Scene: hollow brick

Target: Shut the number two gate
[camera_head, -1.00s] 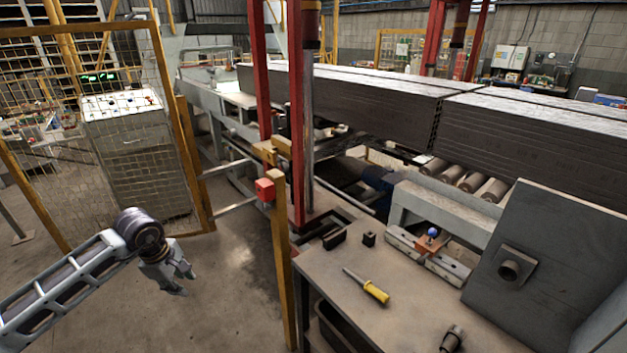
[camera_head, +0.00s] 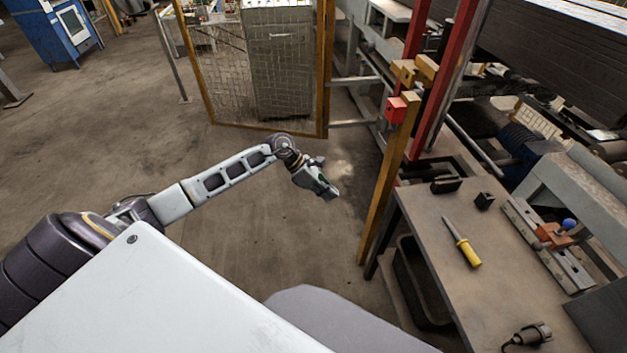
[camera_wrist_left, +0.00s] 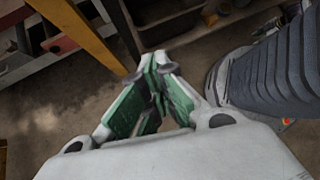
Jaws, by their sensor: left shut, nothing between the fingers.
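A mesh gate panel (camera_head: 222,95) in a yellow frame stands at the top middle of the head view, with a grey cabinet (camera_head: 282,60) behind its mesh. Its top is cut off, and I see no number on it. A yellow post (camera_head: 382,185) with a red block (camera_head: 396,110) near its top stands to the right of the panel, with an open gap between them. My left gripper (camera_head: 330,193) is shut and empty, over the floor in front of that gap, left of the post. It also shows in the left wrist view (camera_wrist_left: 155,75). My right gripper is out of view.
A workbench (camera_head: 430,225) at the right holds a yellow-handled screwdriver (camera_head: 470,252), small black blocks and an orange clamp (camera_head: 555,237). A dark bin (camera_head: 420,285) is under it. Red uprights stand behind the post.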

